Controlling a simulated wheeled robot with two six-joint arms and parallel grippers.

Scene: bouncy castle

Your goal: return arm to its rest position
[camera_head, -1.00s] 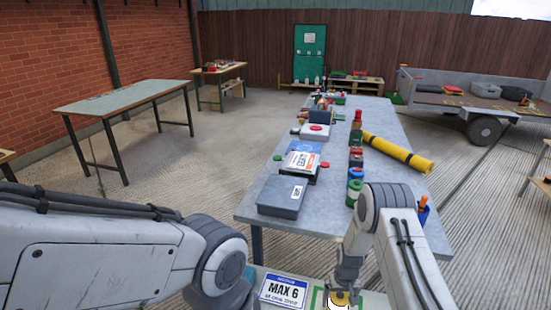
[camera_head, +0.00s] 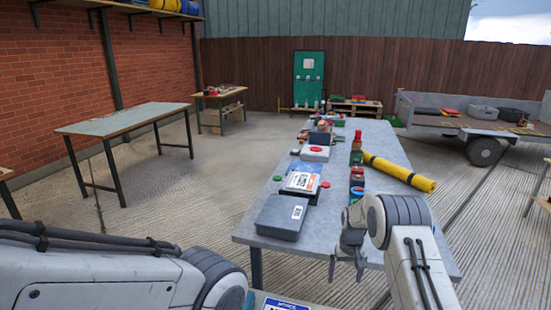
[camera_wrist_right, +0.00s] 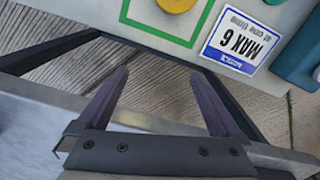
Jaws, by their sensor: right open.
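My right gripper (camera_head: 347,268) is open and empty, pointing down in front of the near edge of the long grey table (camera_head: 262,225) in the head view. In the right wrist view its two fingers (camera_wrist_right: 160,100) are spread with nothing between them. Beyond the fingertips lies a pale board with a green square outline (camera_wrist_right: 188,40), a yellow round object (camera_wrist_right: 175,4) inside the outline, and a "MAX 6" sign (camera_wrist_right: 243,42). My left arm comes in from the left in the head view; its gripper is out of view.
The long table holds a grey case (camera_head: 283,217), a yellow roll (camera_head: 399,172), jars and boxes. The concrete floor between the tables is clear.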

